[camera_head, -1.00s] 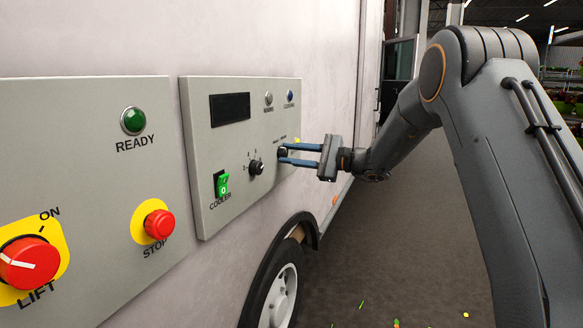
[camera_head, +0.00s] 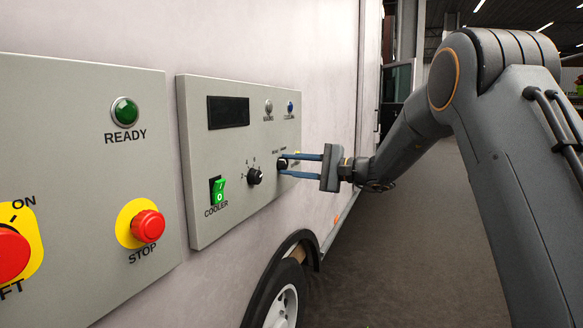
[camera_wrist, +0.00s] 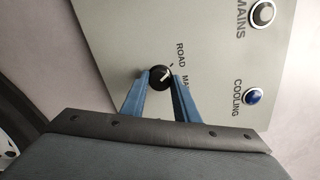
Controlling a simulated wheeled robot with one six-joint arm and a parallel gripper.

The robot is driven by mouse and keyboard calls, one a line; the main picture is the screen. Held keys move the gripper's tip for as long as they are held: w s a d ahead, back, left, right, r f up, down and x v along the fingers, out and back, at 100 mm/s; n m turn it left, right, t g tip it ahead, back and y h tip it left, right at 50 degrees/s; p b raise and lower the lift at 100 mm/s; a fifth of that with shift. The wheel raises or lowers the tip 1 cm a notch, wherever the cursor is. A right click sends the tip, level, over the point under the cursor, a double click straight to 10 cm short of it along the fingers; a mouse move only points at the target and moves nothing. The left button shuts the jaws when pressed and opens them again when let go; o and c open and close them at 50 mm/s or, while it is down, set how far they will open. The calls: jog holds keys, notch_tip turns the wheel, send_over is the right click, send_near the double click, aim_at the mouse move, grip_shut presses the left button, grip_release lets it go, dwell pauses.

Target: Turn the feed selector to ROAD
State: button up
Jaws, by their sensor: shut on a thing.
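The feed selector is a small black round knob (camera_wrist: 160,77) on a grey panel, with a white pointer line. In the wrist view the labels ROAD and MA..., partly cut by a finger, stand beside it. The pointer slants up and right, toward the ROAD side; I cannot tell whether it sits exactly on the mark. My gripper (camera_wrist: 162,88) is shut on the knob, with a blue finger on either side. In the head view the knob (camera_head: 282,163) sits at the panel's right part, and my gripper (camera_head: 283,165) reaches it from the right.
The same panel (camera_head: 222,230) bears a numbered black knob (camera_head: 254,177), a green COOLER switch (camera_head: 217,190), a dark display (camera_head: 228,112) and MAINS and COOLING lamps. A second panel (camera_head: 70,110) at left has a READY lamp, red STOP button and LIFT switch. Floor is clear.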

jog(key=o, duration=1.1)
jog(key=shift+c, duration=0.2)
jog(key=v, duration=0.7)
jog(key=shift+s+d+b, duration=0.15)
jog(key=shift+d+b, duration=0.2)
jog(key=shift+b, duration=0.05)
jog(key=s+f+g+h+p, duration=0.3)
jog(key=s+f+g+h, duration=0.15)
jog(key=s+f, duration=0.65)
jog(key=s+d+f+n+h+p, duration=0.2)
jog(key=s+d+f+h, duration=0.1)
jog(key=s, duration=0.7)
jog(key=s+d+f+n+g+h+p, duration=0.1)
jog(key=s+d+h, duration=0.4)
jog(key=s, duration=0.6)
jog(key=s+d+f+n+h+p, duration=0.3)
jog(key=s+d, duration=0.5)
jog(key=s, duration=0.3)
jog(key=shift+f+n+g+h, duration=0.35)
jog(key=shift+f+n+h, duration=0.4)
jog(key=shift+f+n, duration=0.2)
